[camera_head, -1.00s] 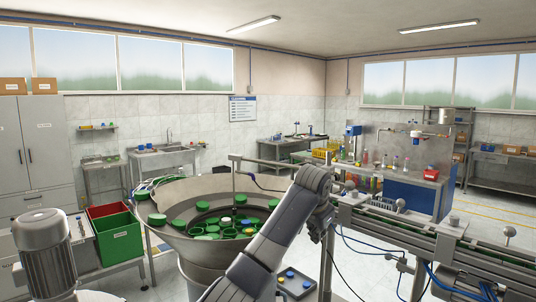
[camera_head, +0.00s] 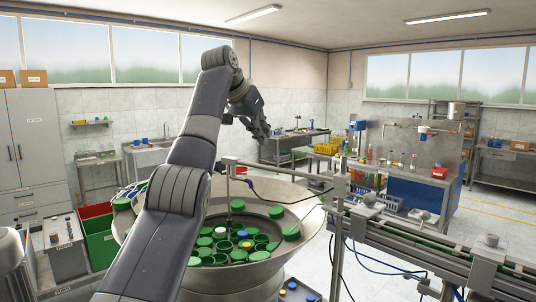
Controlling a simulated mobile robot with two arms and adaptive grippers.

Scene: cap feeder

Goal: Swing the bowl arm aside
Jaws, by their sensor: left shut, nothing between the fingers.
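The bowl arm (camera_head: 276,171) is a thin grey horizontal bar with a thin rod reaching down into the metal feeder bowl (camera_head: 305,222). The bar runs from above the bowl to the right, towards the conveyor. Green caps (camera_head: 262,238) lie in the bowl, with a white one and a yellow one among them. My left arm rises across the left of the bowl and hides part of it. My left gripper (camera_head: 265,134) hangs down from that arm, shut and empty, above and apart from the bowl arm. My right gripper is not in view.
A conveyor with metal rails (camera_head: 425,243) runs along the right. A green bin (camera_head: 99,246) and a red bin (camera_head: 95,210) stand left of the bowl. A blue bench (camera_head: 418,197) with bottles stands behind the conveyor. Open floor shows at the far right.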

